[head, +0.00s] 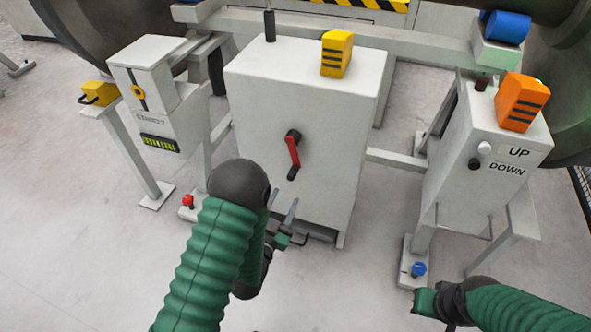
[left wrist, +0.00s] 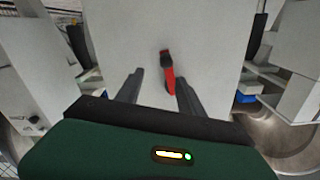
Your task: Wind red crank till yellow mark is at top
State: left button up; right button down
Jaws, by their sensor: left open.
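The red crank (head: 293,152) is on the front of the grey middle cabinet (head: 300,90). Its dark hub is at the top and its dark knob hangs below. A yellow round mark (head: 138,91) sits on a dark vertical slot on the left box, around mid-slot. My left gripper (head: 284,197) is open, below and in front of the crank. In the left wrist view the crank (left wrist: 168,75) shows between the finger tips, close to the right finger; contact cannot be told. My right gripper (head: 425,302) is low at the right, its jaws unclear.
A yellow block (head: 337,53) stands on the middle cabinet. The right post (head: 488,150) carries UP and DOWN buttons and an orange block (head: 523,102). A red knob (head: 188,201) and a blue knob (head: 418,269) are near the floor. Large wheels stand behind.

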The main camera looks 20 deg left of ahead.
aim_at(292, 172)
pick_arm(q)
jog(key=w+b, duration=0.1)
jog(key=w, duration=0.2)
jog(key=w+b, duration=0.1)
jog(key=w, duration=0.3)
jog(key=w+b, duration=0.1)
jog(key=w, duration=0.3)
jog(key=shift+w+a+f, duration=0.1)
jog(key=shift+a+f, duration=0.3)
jog(key=shift+w+d, duration=0.15)
jog(key=shift+a, duration=0.25)
jog(key=shift+c, duration=1.5)
jog(key=shift+d, duration=0.1)
grip_shut()
pick_arm(e)
jog(key=f, duration=0.2)
jog(key=a+f, duration=0.1)
jog(key=f, duration=0.1)
pick_arm(q)
jog(key=shift+r, duration=0.1)
jog(key=shift+a+m, duration=0.3)
jog(key=shift+a, duration=0.05)
